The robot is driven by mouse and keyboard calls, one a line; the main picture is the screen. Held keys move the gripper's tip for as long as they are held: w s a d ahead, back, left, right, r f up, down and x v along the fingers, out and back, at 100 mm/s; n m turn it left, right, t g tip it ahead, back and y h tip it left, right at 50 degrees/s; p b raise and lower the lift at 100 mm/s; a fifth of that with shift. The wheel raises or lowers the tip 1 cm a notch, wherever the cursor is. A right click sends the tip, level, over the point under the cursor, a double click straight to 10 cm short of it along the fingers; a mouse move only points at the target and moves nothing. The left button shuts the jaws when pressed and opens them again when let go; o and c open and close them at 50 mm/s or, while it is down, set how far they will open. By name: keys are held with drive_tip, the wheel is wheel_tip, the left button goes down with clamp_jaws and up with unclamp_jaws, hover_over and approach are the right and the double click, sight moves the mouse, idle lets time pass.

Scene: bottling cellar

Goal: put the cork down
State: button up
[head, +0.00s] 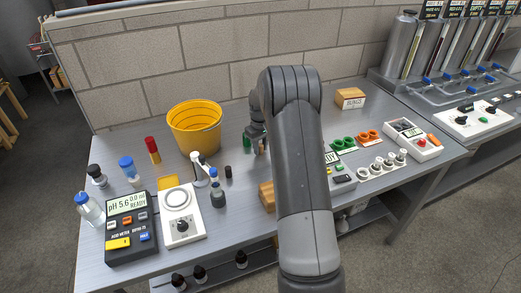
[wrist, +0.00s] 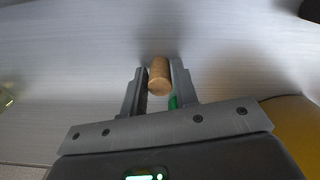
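The cork (wrist: 159,76) is a tan cylinder between the two fingers of my gripper (wrist: 159,88) in the wrist view. The fingers lie close along both its sides, and its end face points toward the camera. My gripper (head: 258,148) is low over the back middle of the grey workbench (head: 225,222) in the head view, partly hidden by my arm. Whether the cork touches the bench top is hard to tell. A green object (head: 247,143) stands close beside the gripper; a bit of green also shows by the right finger in the wrist view.
A yellow bucket (head: 194,128) stands left of my gripper. A wooden block (head: 267,196) lies in front, partly behind my arm. A small dark bottle (head: 228,172), a white hotplate (head: 181,218) and a pH meter (head: 129,228) are to the left. Green and orange stoppers (head: 367,136) lie right.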

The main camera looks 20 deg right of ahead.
sight(264, 154)
clamp_jaws()
drive_tip(key=shift+r, duration=0.55)
drive_tip(key=r, duration=0.2)
drive_tip(key=d+r, duration=0.1)
drive_tip(key=shift+s+r, duration=0.4)
drive_tip(key=s+d+r, duration=0.6)
drive_tip(key=s+d, duration=0.1)
drive_tip(key=shift+s+d, duration=0.15)
drive_tip(key=shift+d, duration=0.05)
